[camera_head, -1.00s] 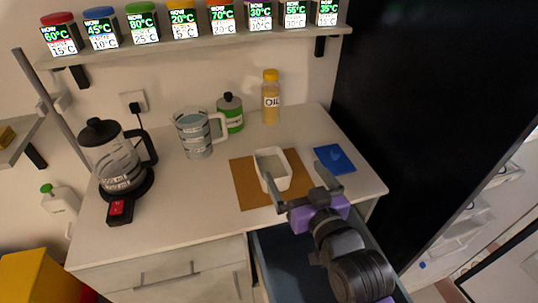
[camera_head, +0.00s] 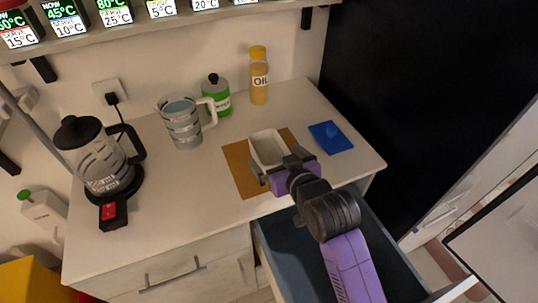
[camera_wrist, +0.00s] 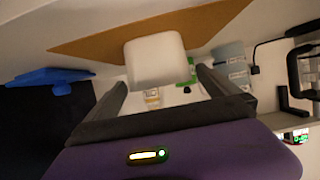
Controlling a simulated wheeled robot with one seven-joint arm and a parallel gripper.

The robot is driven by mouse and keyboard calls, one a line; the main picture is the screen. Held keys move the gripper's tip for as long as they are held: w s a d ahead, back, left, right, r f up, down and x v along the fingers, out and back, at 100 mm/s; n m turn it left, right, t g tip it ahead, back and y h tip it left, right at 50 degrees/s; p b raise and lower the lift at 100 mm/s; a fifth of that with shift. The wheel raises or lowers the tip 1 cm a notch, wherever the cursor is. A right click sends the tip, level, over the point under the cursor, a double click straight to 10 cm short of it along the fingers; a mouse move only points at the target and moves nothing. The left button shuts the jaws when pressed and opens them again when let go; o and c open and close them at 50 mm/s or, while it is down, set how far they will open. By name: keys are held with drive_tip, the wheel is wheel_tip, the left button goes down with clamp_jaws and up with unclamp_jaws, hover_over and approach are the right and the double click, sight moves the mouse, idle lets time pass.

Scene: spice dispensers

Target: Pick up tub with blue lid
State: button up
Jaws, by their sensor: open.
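The white open-topped tub (camera_head: 267,149) stands upright on a brown board (camera_head: 243,178) on the counter. The blue lid (camera_head: 330,137) lies flat on the counter to the right of the board, apart from the tub. My gripper (camera_head: 278,163) is open and empty at the tub's front end, its fingers spread to either side. In the wrist view the tub (camera_wrist: 155,60) sits between and just past the fingertips. I cannot tell whether either finger touches it. The blue lid (camera_wrist: 50,78) shows at the left there.
An open drawer (camera_head: 290,262) is below my arm. A glass kettle (camera_head: 100,160), measuring jug (camera_head: 184,123), green-labelled bottle (camera_head: 216,96) and oil bottle (camera_head: 259,76) stand behind and left. A shelf (camera_head: 150,34) with several dispensers runs above. The counter left of the board is clear.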

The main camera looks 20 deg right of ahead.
sight(269, 160)
drive_tip(key=shift+x, duration=2.35)
drive_tip(key=c, duration=1.6)
drive_tip(key=shift+r, duration=0.1)
drive_tip(key=shift+c, duration=0.8)
drive_tip(key=shift+r, duration=0.1)
